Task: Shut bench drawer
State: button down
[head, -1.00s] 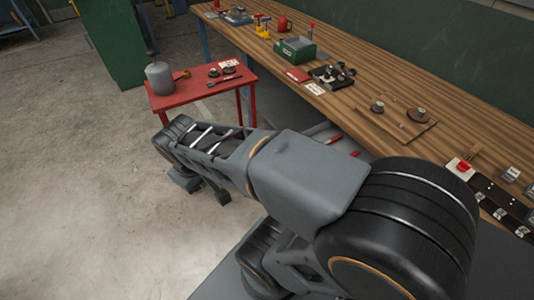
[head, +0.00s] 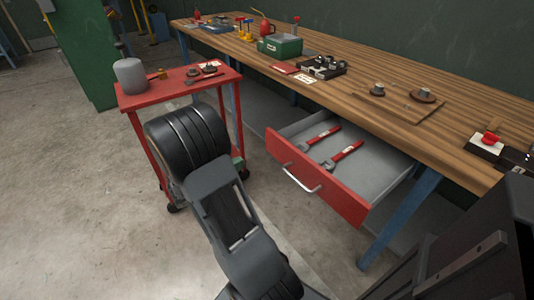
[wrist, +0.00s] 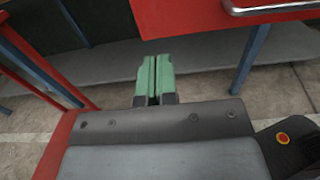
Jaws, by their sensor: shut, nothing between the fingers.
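The bench drawer (head: 340,198) stands pulled out below the workbench in the head view. It has a red front, a silver bar handle (head: 301,181) and a grey inside. Two red-handled tools (head: 343,153) lie in it. In the wrist view, the red drawer front (wrist: 190,18) crosses the top right, with part of its handle (wrist: 268,8) at the top edge. My gripper (wrist: 154,58) has green fingers that are shut and empty. It points toward the space under the bench, below and left of the handle in that picture, apart from the front. The head view does not show my gripper clearly.
A red trolley (head: 190,90) with a grey cylinder and small parts stands left of the drawer. The wooden workbench (head: 370,80) carries a green box (head: 280,45) and parts. A blue bench leg (head: 400,218) stands right of the drawer. Floor lies open at left.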

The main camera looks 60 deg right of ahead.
aim_at(273, 147)
jog(key=b+x, duration=0.1)
jog(key=x, duration=0.9)
jog(key=shift+s+f+b, duration=0.1)
jog(key=shift+b, duration=0.25)
jog(key=shift+s+d, duration=0.2)
jog(key=shift+d, duration=0.5)
jog(key=shift+d, duration=0.1)
